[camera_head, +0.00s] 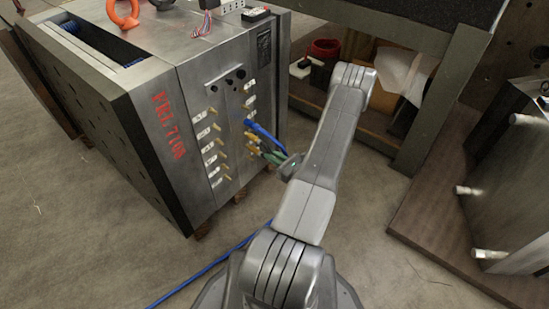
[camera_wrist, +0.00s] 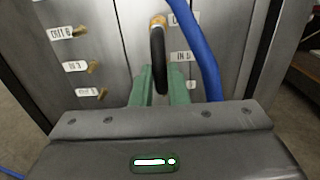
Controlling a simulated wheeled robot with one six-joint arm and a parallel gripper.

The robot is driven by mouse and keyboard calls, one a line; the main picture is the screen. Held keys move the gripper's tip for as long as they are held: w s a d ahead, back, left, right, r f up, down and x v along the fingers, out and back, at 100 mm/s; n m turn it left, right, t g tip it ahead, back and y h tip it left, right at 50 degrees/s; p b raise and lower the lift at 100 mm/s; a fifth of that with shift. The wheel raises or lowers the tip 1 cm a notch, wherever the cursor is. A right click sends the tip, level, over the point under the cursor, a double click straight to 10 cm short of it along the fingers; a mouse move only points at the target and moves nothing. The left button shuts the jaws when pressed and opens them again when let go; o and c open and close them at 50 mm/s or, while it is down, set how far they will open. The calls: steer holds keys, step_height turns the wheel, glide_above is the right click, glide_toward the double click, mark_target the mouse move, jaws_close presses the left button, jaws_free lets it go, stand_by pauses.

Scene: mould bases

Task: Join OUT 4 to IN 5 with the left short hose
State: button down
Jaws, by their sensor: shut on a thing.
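The steel mould base (camera_head: 195,90) has rows of brass nipples with white labels on its front face. In the wrist view the IN 5 label (camera_wrist: 181,57) is right of a short black hose (camera_wrist: 158,58). My gripper (camera_wrist: 158,90) has its green fingers shut on this black hose, close in front of the face. The hose's far end meets a brass fitting (camera_wrist: 158,21); whether it is seated there I cannot tell. Its lower part is hidden by my gripper. I cannot make out an OUT 4 label. In the head view my gripper (camera_head: 272,156) is at the right nipple column.
A blue hose (camera_wrist: 203,50) hangs just right of the black hose; it also shows in the head view (camera_head: 262,133). Another blue line (camera_head: 200,272) lies on the floor.

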steer(key=shift+w+a, duration=0.25)
steer(key=shift+a, duration=0.1)
stand_by(0.3)
steer(key=shift+w+a+b, duration=0.15)
steer(key=shift+a+b, duration=0.05)
steer(key=shift+b, duration=0.15)
steer(key=c, duration=0.9)
jaws_free()
steer(key=shift+c, duration=0.2)
steer(key=b+v, duration=0.1)
steer(key=v, duration=0.6)
steer(key=p+x, duration=0.1)
steer(key=x, duration=0.5)
steer(key=shift+a, duration=0.15)
